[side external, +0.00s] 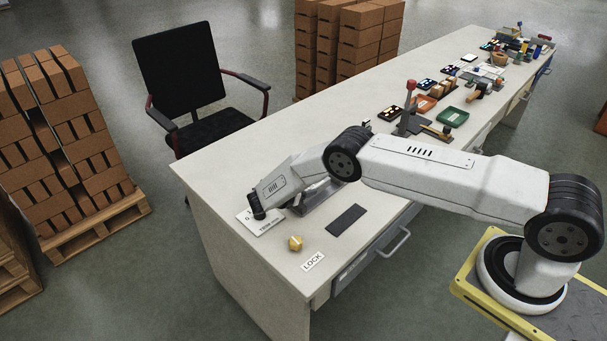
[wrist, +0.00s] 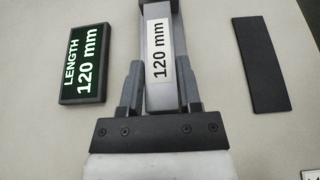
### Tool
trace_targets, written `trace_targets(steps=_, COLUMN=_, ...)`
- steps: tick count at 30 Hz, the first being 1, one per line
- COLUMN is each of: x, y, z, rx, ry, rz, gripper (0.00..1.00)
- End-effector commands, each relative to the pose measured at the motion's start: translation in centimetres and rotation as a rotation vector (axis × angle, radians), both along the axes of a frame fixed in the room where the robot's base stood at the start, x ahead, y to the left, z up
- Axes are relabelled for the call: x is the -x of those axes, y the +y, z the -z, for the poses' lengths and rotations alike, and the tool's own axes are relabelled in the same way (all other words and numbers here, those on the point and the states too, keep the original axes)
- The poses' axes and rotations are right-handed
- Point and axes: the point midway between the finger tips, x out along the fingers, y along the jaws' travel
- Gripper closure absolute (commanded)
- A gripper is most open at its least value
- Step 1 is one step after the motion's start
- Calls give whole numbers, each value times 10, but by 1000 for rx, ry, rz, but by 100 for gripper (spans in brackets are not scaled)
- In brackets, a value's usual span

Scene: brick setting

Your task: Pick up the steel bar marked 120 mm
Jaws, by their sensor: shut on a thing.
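The steel bar (wrist: 158,20) is grey and carries a white label reading 120 mm. In the wrist view it runs from the top edge down between the two fingers of my gripper (wrist: 160,80). My gripper is shut on the bar, with one finger along each side. In the side external view my arm largely hides the gripper and bar. I cannot tell whether the bar touches the table.
A black display (wrist: 84,66) reads LENGTH 120 mm, left of the bar. A dark flat pad (wrist: 260,64) lies to the right, also on the table in the side view (side external: 345,220). A yellow piece (side external: 295,243) and a LOCK label (side external: 313,262) lie near the front edge. Tools and trays crowd the far end.

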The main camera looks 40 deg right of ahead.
Motion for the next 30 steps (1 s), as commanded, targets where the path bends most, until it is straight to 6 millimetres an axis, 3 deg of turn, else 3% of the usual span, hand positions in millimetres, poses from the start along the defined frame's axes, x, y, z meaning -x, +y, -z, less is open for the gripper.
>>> trace_targets(steps=14, x=21, y=3, z=-40, rx=0, ry=-2, rz=-1, gripper=100)
trace_targets(steps=30, x=74, y=8, z=-83, rx=0, ry=1, rz=-1, gripper=100)
